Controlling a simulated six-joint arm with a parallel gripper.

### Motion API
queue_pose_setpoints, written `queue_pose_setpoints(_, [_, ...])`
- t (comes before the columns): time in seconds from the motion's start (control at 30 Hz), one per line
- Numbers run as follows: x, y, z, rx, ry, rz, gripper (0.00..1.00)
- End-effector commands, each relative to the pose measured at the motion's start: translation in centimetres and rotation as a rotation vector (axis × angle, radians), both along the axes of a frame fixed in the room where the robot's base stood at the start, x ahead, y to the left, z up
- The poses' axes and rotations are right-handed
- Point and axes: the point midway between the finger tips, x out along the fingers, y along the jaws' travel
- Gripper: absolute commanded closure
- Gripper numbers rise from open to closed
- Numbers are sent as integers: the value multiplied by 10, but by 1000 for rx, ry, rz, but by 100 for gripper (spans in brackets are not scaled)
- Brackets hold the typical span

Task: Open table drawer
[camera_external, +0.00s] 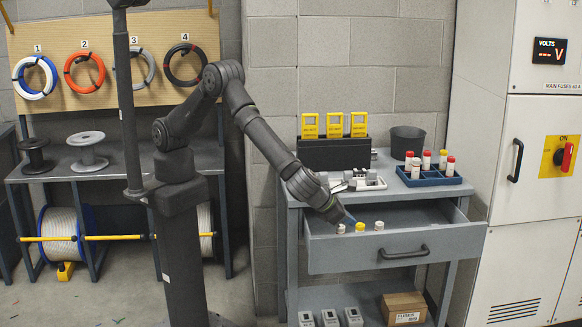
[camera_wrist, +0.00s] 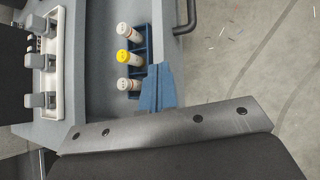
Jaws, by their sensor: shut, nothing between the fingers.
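The grey table drawer (camera_external: 440,255) is pulled out from the grey table, and its inside shows. Its dark handle (camera_external: 403,252) is on the front; in the wrist view the handle (camera_wrist: 184,18) is at the top. Several small cartridges stand in a blue rack (camera_wrist: 146,42) at the drawer's left, including a yellow-capped one (camera_external: 360,227). My gripper (camera_external: 350,219) is over the left part of the drawer, left of the handle and apart from it. In the wrist view its blue fingers (camera_wrist: 160,68) are together and empty, close beside the rack. Whether they touch it is unclear.
A grey cabinet (camera_external: 505,225) stands close at right.

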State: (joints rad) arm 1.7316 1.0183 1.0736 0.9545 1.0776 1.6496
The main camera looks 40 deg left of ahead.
Motion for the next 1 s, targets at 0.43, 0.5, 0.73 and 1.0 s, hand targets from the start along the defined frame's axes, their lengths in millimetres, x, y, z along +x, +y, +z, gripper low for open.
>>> queue_pose_setpoints(0.43, [1, 88, -4, -563, 948, 1160, 100])
queue_pose_setpoints(0.5, [2, 97, 4, -651, 1065, 1386, 100])
queue_pose_setpoints(0.73, [14, 117, 30, -875, 1321, 2012, 100])
queue_pose_setpoints(1.0, [36, 135, 52, -1045, 1462, 2534, 100])
